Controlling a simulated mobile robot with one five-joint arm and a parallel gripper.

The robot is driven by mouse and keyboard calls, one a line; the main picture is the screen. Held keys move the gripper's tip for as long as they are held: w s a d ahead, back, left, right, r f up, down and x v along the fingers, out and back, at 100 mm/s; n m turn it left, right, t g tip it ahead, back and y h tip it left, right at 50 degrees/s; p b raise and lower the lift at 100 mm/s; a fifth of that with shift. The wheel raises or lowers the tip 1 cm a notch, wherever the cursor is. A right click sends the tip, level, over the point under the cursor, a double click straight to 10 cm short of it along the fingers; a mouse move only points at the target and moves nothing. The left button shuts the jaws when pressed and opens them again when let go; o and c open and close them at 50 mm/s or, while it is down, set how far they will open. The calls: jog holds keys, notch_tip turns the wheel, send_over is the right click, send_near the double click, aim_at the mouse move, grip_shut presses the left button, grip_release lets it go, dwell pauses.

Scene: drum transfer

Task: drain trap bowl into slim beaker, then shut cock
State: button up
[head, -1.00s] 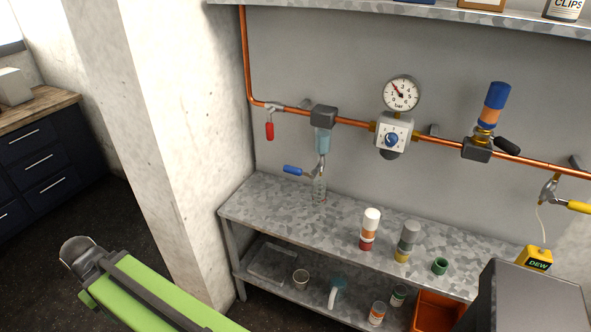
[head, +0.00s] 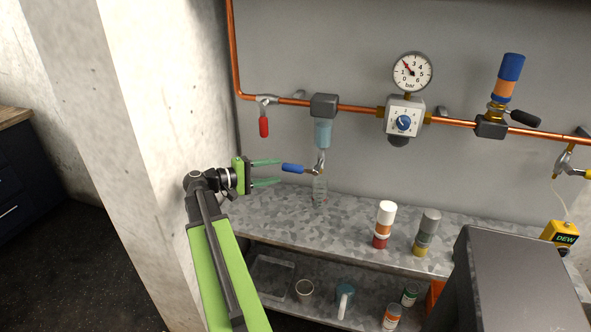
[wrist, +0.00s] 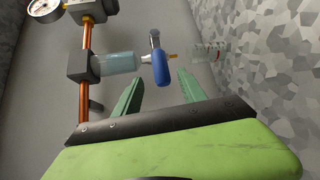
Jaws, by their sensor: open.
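The trap bowl (head: 323,132) is a translucent blue cup hanging under a dark block on the copper pipe; the wrist view also shows it (wrist: 118,63). Below it is the drain cock (head: 320,163), its blue lever (head: 292,168) pointing left towards my gripper. The slim beaker (head: 320,190) is clear and upright on the shelf under the cock's outlet; I cannot tell its liquid level. My gripper (head: 282,171) is open, its green fingertips above and below the lever's end. In the wrist view the lever (wrist: 160,75) shows between and just beyond the fingertips (wrist: 158,80).
A red-handled valve (head: 264,126) hangs left of the trap. A gauge (head: 412,71) and regulator (head: 404,122) are to the right. Two capped bottles, one white-topped (head: 384,225) and one grey-topped (head: 427,232), stand on the bench. A concrete pillar (head: 140,120) is close on the left.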

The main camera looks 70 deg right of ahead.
aim_at(300, 170)
jog(key=b+x, duration=0.1)
jog(key=x, duration=0.9)
jog(key=shift+s+d, duration=0.15)
jog(key=shift+d, duration=0.1)
jog(key=shift+f, duration=0.1)
grip_shut()
dwell(0.8)
